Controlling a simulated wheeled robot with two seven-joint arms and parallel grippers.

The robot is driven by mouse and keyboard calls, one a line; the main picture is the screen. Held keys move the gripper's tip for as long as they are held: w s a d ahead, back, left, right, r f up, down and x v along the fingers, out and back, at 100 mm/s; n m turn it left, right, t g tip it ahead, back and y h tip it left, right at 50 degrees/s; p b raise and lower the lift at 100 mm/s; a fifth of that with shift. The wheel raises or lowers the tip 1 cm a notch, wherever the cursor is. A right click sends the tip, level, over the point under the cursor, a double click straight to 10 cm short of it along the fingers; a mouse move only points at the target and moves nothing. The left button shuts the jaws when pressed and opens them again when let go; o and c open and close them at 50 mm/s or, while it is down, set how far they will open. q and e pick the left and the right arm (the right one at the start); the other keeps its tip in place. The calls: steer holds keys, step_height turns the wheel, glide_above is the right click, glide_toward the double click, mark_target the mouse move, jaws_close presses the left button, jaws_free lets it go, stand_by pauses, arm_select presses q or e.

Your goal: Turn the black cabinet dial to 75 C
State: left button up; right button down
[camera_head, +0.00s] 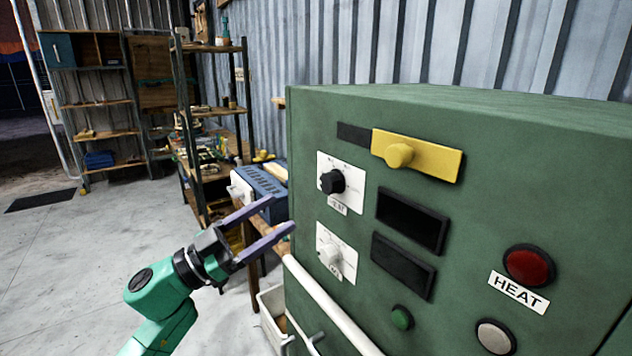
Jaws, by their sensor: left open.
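The black dial (333,181) sits on a white scale plate (354,190) on the front of the green cabinet (465,215). The scale marks are too small to read, so I cannot tell its setting. My left gripper (282,215) is open and empty, with its two purple-grey fingers pointing up and right. It is to the left of and below the black dial in the picture, apart from it. My right gripper is not in view.
A white dial (331,252) sits below the black one. The cabinet also has a yellow slider (400,156), dark displays (411,221), a red button (529,266) above a HEAT label and a white rail (328,303). Shelves (208,130) stand behind; floor at left is clear.

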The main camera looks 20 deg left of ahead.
mark_target(324, 187)
arm_select(q)
steer(key=p+x, duration=0.1)
steer(key=x, duration=0.2)
steer(key=p+x, duration=0.1)
steer(key=x, duration=0.2)
steer(key=p+x, duration=0.1)
steer(key=x, duration=0.2)
steer(key=shift+s+d+r, duration=0.2)
steer(key=shift+d+r, duration=0.05)
steer(key=shift+d, duration=0.25)
steer(key=shift+w+d, duration=0.2)
steer(key=shift+w, duration=0.25)
steer(key=shift+d, duration=0.1)
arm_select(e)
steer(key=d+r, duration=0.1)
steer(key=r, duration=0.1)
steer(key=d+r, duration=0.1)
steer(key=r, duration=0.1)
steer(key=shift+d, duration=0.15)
arm_select(q)
steer(key=shift+f, duration=0.1)
jaws_close()
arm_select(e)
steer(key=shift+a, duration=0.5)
